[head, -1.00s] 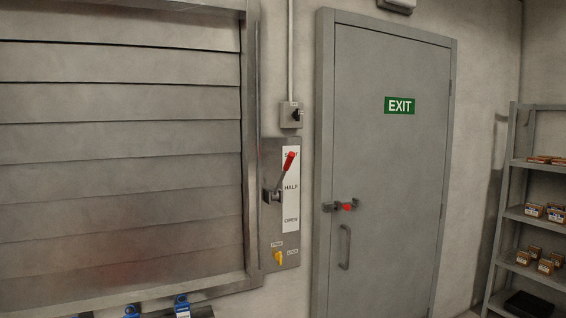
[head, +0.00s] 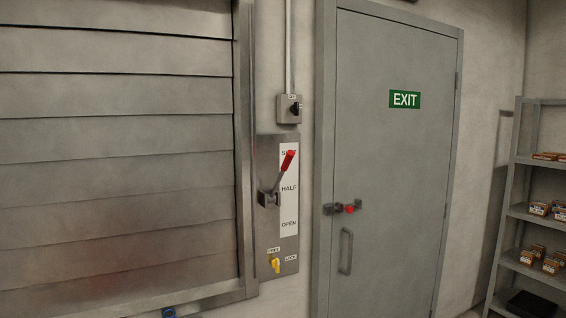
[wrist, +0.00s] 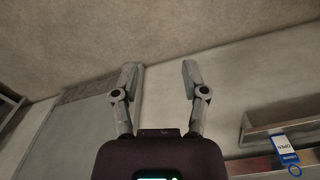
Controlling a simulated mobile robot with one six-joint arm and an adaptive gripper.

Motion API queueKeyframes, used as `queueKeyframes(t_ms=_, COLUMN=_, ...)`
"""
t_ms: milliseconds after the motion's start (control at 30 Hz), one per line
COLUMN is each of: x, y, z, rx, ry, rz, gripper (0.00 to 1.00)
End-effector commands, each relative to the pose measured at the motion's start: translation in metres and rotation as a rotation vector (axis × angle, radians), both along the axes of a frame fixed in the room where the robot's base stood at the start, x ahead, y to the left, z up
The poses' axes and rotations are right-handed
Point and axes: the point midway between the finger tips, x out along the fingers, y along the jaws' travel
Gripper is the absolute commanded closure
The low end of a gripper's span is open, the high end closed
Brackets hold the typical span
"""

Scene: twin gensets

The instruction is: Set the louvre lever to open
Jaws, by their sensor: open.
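The louvre lever (head: 283,175) has a grey arm and a red grip. It is on a metal plate (head: 265,220) on the wall, tilted up with its grip beside the top label, which the grip partly covers. HALF and OPEN are printed below on the white strip (head: 289,210). A yellow knob (head: 275,264) marked FREE and LOCK sits low on the plate, its pointer near upright. The closed louvre slats (head: 115,150) are to the left. My gripper (wrist: 158,72) shows only in the wrist view, open and empty, pointing towards bare wall and ceiling, away from the lever.
A grey EXIT door (head: 390,150) with a red-knobbed bolt stands right of the plate. A small switch box (head: 289,109) is above the plate. Shelves (head: 520,212) with boxes stand far right. A blue tag marked OPEN (wrist: 284,147) hangs at right in the wrist view.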

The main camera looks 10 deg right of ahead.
Motion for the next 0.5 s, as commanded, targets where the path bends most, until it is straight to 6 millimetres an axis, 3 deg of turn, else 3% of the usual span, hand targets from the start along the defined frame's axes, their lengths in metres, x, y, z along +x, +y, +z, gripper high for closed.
queueKeyframes(t_ms=167, x=0.000, y=0.000, z=0.000, rx=0.000, ry=0.000, rz=0.000, gripper=0.43)
queueKeyframes(t_ms=233, x=0.000, y=0.000, z=0.000, rx=0.000, ry=0.000, rz=0.000, gripper=0.28)
queueKeyframes(t_ms=500, x=0.020, y=-0.009, z=0.011, rx=-0.027, ry=-0.066, rz=-0.037, gripper=0.28)
